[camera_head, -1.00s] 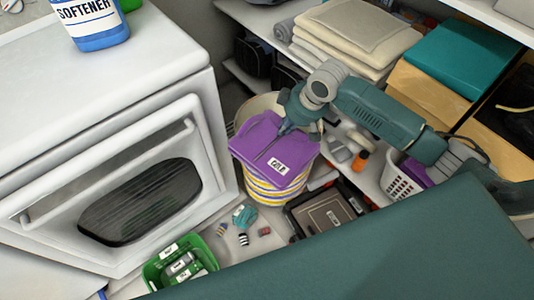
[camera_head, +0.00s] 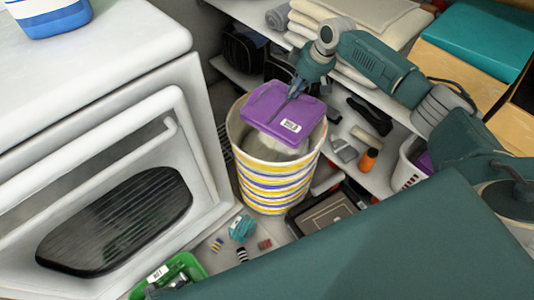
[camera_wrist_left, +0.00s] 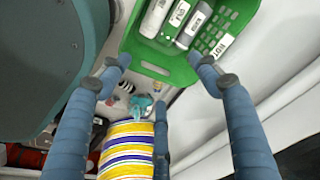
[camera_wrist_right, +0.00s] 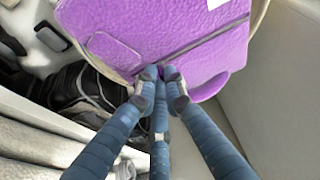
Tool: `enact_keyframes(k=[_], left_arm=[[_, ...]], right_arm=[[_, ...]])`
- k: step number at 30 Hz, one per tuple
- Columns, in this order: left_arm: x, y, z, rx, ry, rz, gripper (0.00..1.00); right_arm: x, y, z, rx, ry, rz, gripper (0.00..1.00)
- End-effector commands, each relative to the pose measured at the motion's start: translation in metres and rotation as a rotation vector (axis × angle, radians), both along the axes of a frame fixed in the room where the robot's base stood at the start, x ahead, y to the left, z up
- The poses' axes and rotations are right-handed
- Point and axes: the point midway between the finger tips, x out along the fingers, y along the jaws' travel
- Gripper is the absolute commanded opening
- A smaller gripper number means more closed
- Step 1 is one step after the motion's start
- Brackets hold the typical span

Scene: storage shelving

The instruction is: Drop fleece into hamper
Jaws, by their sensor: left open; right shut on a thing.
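The fleece (camera_head: 272,122) is a folded purple bundle with a white label. My right gripper (camera_head: 284,108) is shut on its edge. The right wrist view shows the fingertips (camera_wrist_right: 160,82) pinching the fleece (camera_wrist_right: 150,30) near a dark seam. The hamper (camera_head: 265,190) is a round bin with yellow, white and purple stripes. The fleece hangs over the back part of its opening; the pale inside shows in front. My left gripper (camera_wrist_left: 163,75) is open and empty in the left wrist view, with the hamper (camera_wrist_left: 125,150) and a green basket beyond its fingers. I cannot make it out in the head view.
A white appliance (camera_head: 110,130) stands left of the hamper. Shelves with folded towels (camera_head: 360,15), an orange bottle (camera_head: 368,160) and boxes are at right. On the floor are the green basket (camera_head: 185,268), a dark case (camera_head: 325,210) and small items.

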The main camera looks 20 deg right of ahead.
Motion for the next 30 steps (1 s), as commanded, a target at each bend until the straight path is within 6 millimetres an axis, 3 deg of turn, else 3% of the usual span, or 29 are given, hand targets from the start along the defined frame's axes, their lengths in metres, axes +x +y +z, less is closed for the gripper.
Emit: enact_keyframes(k=[15, 30], left_arm=[[0.024, -0.002, 0.073, -0.004, -0.044, 0.007, 0.63], [0.021, 0.0, 0.146, -0.006, -0.085, 0.014, 0.63]], right_arm=[[0.0, 0.0, -0.02, 0.0, -0.001, 0.0, 0.0], [0.0, 0.0, -0.041, -0.001, -0.003, -0.001, 0.0]])
